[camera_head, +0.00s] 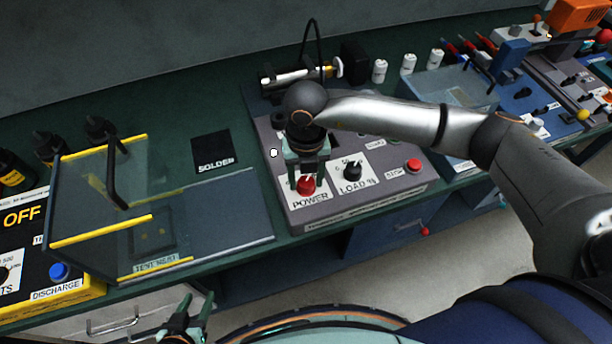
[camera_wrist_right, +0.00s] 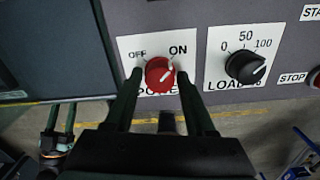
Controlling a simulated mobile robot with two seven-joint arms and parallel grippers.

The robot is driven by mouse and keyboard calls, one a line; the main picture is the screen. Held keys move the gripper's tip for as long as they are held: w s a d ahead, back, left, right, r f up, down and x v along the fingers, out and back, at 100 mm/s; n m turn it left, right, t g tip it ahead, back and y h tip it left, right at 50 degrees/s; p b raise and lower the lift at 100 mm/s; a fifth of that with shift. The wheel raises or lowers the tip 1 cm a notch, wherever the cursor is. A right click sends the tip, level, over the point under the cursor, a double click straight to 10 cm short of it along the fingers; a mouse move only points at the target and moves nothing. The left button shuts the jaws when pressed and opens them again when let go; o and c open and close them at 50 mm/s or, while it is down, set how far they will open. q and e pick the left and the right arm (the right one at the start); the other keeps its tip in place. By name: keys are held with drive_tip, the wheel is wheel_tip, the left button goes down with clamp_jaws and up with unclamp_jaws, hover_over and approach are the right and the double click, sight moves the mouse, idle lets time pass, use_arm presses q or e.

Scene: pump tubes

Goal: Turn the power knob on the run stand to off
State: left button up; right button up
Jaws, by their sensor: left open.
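The red power knob (camera_head: 306,187) sits on the sloped grey panel of the run stand (camera_head: 385,198), above the POWER label. In the right wrist view the knob (camera_wrist_right: 159,71) has a white pointer line aimed up and right, toward ON; OFF is at upper left. My right gripper (camera_head: 308,174) is over the knob. Its two fingers (camera_wrist_right: 160,76) stand one on each side of the knob, with a small gap visible on both sides, so it looks open. My left gripper (camera_head: 186,318) is open and empty, low in front of the bench.
The black load knob (camera_head: 352,172) is just right of the power knob, and a red stop button (camera_head: 413,165) is further right. A clear-lidded test nest (camera_head: 215,225) stands left of the stand. A black solder mat (camera_head: 213,151) lies behind it.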

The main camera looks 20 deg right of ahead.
clamp_jaws()
